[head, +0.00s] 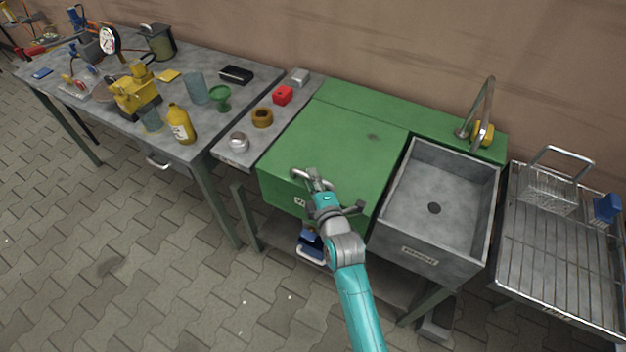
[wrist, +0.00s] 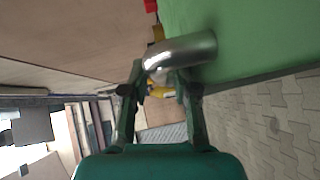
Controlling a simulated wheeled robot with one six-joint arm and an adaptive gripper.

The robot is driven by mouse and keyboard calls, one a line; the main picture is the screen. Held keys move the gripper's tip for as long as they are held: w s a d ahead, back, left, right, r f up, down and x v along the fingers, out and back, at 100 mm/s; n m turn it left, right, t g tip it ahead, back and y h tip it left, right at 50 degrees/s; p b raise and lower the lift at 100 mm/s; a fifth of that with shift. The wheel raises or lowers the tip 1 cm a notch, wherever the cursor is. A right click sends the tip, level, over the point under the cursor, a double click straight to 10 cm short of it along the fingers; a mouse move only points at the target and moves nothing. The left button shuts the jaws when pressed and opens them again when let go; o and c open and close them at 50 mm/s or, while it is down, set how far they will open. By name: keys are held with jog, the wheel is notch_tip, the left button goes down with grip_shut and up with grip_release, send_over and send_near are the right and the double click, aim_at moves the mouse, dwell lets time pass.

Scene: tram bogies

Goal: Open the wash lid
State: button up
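The wash lid (head: 345,140) is a flat green panel on the wash unit, lying closed to the left of the sink. A metal bar handle (head: 301,174) stands out near its front edge; it also shows as a bent, shiny tube (wrist: 190,55) in the wrist view. My gripper (head: 318,184) is at this handle. In the wrist view its two dark fingers (wrist: 162,78) are drawn in on either side of the tube and appear shut on it. The exact contact is partly hidden behind the tube.
A grey sink (head: 434,243) with a tap (head: 487,105) is right of the lid, and a wire drying rack (head: 560,275) is further right. A narrow side shelf (head: 245,155) holds small parts on the left. A cluttered workbench (head: 215,115) stands beyond it. Paved floor lies in front.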

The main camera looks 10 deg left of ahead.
grip_shut()
